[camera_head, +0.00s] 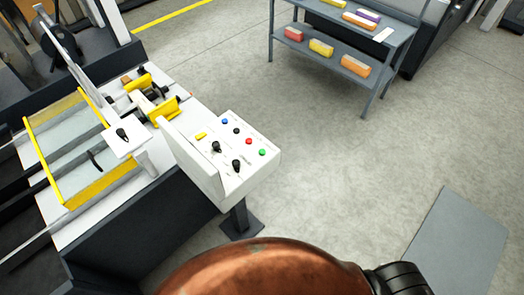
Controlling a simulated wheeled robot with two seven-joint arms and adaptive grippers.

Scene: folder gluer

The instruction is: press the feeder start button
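A white control panel (225,160) stands near the picture's middle on a dark post with a square foot. Its sloped face carries a green button (262,152) at the right, a red button (249,141) beside it, a small black button (236,131) and a blue button (225,121). Two black knobs, an upper knob (216,147) and a lower knob (236,166), sit to the left of this row. A yellow plate (201,136) lies at the panel's left. No lettering is readable, so I cannot tell which button is the feeder start. Neither gripper shows.
The folder gluer (108,228) with a yellow-framed guard (68,148) fills the left side, close against the panel. A grey shelf rack (357,69) with coloured boxes stands at the back. A grey mat (456,245) lies at lower right. The floor right of the panel is clear.

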